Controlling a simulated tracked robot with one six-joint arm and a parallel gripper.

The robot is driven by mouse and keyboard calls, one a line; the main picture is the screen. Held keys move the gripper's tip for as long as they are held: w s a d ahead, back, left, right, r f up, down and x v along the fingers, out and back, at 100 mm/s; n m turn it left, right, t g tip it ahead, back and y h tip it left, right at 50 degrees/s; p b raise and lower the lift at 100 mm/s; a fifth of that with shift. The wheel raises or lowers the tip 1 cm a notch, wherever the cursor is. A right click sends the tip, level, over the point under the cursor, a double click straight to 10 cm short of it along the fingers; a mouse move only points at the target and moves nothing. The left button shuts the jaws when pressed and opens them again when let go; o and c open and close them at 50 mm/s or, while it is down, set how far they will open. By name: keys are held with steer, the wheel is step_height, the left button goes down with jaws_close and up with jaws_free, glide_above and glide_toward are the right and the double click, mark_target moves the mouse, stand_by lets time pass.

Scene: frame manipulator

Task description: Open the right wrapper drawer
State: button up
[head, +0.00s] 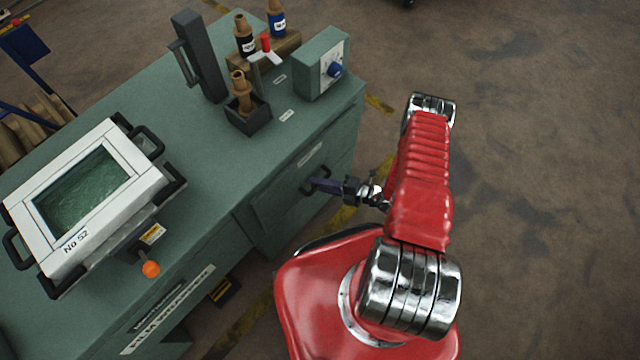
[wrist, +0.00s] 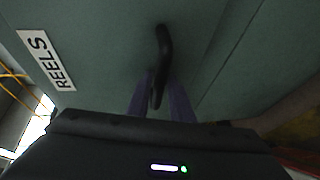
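The green drawer front (head: 318,172) on the right part of the bench looks closed, flush with the cabinet. It carries a dark handle (head: 306,188) and a white label (head: 310,153). In the wrist view the label (wrist: 47,60) reads "REELS", and the black curved handle (wrist: 163,45) runs down between my fingers. My gripper (head: 325,186) is at the handle, reaching in from the right. In the wrist view my gripper (wrist: 162,80) has its two purple fingers apart, one on each side of the handle's lower end. I cannot tell whether either finger touches it.
The bench top holds a white-framed screen box (head: 85,195), a dark upright block (head: 200,55), a bottle in a black holder (head: 247,115) and a green box with a blue knob (head: 322,65). Open floor (head: 540,150) lies to the right.

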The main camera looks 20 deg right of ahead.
steer(key=shift+c, duration=0.3)
jaws_close()
steer(key=shift+s+f, duration=0.1)
steer(key=shift+s, duration=0.1)
